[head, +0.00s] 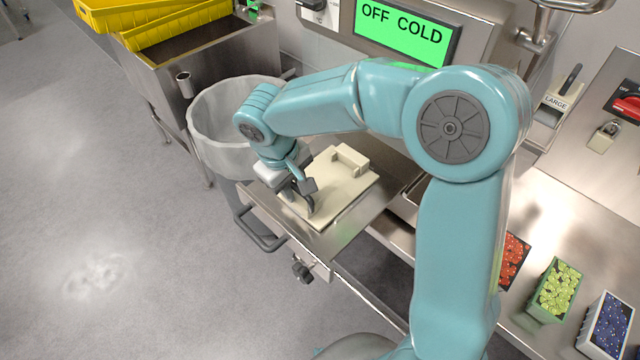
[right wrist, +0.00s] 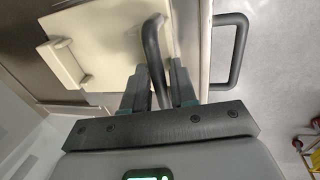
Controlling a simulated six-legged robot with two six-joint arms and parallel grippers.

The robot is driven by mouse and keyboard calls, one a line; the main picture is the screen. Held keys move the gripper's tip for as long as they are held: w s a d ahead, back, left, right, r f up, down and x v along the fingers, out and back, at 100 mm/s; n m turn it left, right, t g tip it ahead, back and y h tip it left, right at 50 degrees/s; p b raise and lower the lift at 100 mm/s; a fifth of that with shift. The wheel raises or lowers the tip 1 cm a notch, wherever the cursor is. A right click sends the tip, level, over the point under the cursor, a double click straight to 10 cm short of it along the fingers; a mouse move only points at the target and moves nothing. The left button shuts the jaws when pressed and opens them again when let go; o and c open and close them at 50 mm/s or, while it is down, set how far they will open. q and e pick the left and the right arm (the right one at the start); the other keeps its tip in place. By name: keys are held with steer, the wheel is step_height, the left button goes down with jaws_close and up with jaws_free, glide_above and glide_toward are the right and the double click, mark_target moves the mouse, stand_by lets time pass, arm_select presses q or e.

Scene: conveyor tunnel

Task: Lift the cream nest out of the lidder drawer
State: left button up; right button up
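The cream nest (head: 330,185) is a flat plate lying in the pulled-out steel lidder drawer (head: 350,226). It has a raised cream block at its far end and a dark bar handle (right wrist: 151,50) near its front edge. The nest also fills the upper left of the right wrist view (right wrist: 100,60). My right gripper (head: 300,196) is low over the nest's front part. In the right wrist view its fingers (right wrist: 157,80) stand apart on either side of the dark handle, with gaps showing. Contact with the handle cannot be told. My left gripper is not in view.
The drawer's own dark pull handle (head: 262,236) sticks out in front. A pale round bin (head: 215,150) stands close left of the drawer. A green screen (head: 405,32) reads "OFF COLD". Berry punnets (head: 555,290) stand on the right bench. The floor at left is clear.

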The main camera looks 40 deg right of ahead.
jaws_close()
steer(key=shift+r, duration=0.1)
steer(key=shift+r+p, duration=1.15)
steer(key=shift+r, duration=0.4)
steer(key=shift+r+p, duration=1)
steer(key=shift+r, duration=0.15)
